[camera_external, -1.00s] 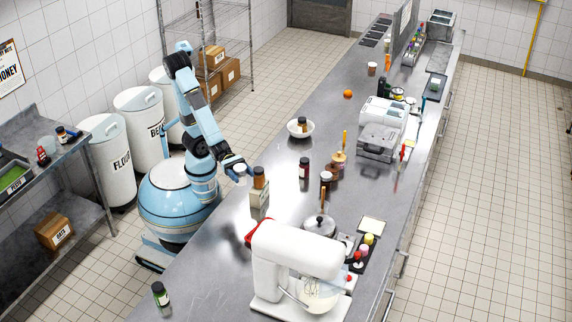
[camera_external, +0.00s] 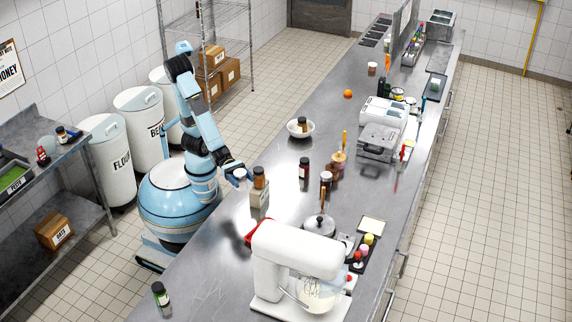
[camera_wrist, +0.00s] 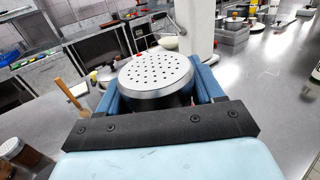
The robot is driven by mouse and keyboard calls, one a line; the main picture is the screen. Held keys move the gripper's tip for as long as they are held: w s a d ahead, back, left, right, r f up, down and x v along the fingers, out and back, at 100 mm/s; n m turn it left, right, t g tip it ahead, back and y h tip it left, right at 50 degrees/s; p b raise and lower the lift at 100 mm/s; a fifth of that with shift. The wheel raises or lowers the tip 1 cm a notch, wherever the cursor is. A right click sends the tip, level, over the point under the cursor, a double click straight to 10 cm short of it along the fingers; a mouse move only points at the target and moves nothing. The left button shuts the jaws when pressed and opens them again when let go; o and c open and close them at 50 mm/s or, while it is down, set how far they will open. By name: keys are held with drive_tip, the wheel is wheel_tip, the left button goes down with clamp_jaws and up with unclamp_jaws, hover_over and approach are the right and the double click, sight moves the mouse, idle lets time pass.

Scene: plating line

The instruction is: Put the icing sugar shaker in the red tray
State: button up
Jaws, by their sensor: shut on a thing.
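The icing sugar shaker, with a silver lid full of holes (camera_wrist: 155,72), sits between the blue fingers of my gripper (camera_wrist: 158,88) in the wrist view. My gripper is shut on it, and the dark wrist bar hides its lower part. In the external view my gripper (camera_external: 238,173) holds the shaker (camera_external: 241,174) over the near left edge of the counter, just left of a brown-topped jar. A red thing, possibly the red tray (camera_external: 249,233), shows beside the white mixer, which hides most of it.
The white stand mixer (camera_external: 290,262) fills the counter's near end. Several jars stand mid-counter near a lidded pot (camera_external: 319,226). A bare stretch of counter (camera_external: 215,270) lies left of the mixer.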

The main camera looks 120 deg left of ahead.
drive_tip(key=shift+w+d+f, duration=0.1)
drive_tip(key=shift+f, duration=1)
drive_tip(key=shift+w+d+f, duration=1.05)
drive_tip(key=shift+w+f, duration=1)
drive_tip(key=shift+f, duration=0.1)
drive_tip(key=shift+w+d+f, duration=1)
drive_tip(key=shift+w+f, duration=1.05)
drive_tip(key=shift+f, duration=0.15)
drive_tip(key=shift+w+d+f, duration=1.05)
drive_tip(key=shift+w+f, duration=1)
drive_tip(key=shift+f, duration=0.1)
drive_tip(key=shift+f, duration=0.4)
drive_tip(key=shift+f, duration=0.2)
drive_tip(key=o, duration=1.1)
drive_tip(key=shift+o, duration=0.2)
